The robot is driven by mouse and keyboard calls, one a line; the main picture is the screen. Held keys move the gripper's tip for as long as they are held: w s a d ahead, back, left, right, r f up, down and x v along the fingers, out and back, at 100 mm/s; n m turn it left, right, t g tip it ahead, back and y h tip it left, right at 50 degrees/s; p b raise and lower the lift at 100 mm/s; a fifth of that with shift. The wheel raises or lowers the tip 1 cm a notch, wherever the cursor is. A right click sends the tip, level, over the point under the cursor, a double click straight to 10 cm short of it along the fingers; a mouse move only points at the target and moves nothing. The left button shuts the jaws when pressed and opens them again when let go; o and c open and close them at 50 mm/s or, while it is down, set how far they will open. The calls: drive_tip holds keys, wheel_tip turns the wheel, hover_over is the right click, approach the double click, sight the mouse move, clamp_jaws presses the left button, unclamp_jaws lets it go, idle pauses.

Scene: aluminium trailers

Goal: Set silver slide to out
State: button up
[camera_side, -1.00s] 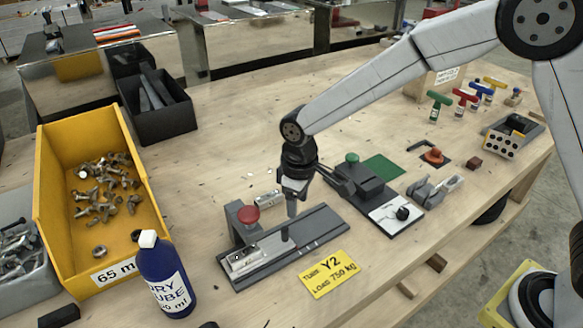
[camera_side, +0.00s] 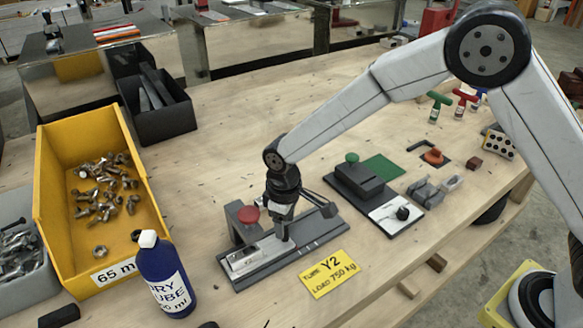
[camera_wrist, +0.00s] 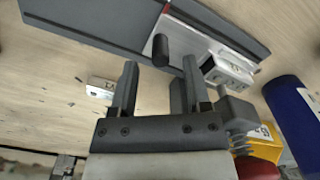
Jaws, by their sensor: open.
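The silver slide is a pale metal plate (camera_wrist: 185,30) with a dark upright peg (camera_wrist: 160,50), set in a dark grey rail (camera_side: 322,236). In the side view a silver block (camera_side: 243,262) sits at the rail's left end. My gripper (camera_side: 283,236) points down over the rail and hides most of the peg there. In the wrist view my gripper (camera_wrist: 160,72) is open, and the peg appears in line with the gap between the fingers. I cannot tell whether either finger touches it.
A red knob (camera_side: 249,214) on a grey post stands behind the rail's left part. A yellow label (camera_side: 323,273) lies in front. A blue bottle (camera_side: 164,275) and a yellow bolt bin (camera_side: 60,190) stand left. A green-knobbed fixture (camera_side: 360,185) stands right.

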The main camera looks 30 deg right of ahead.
drive_tip(key=shift+f, duration=1.6)
drive_tip(key=shift+c, duration=0.2)
clamp_jaws()
drive_tip(key=shift+r, duration=0.1)
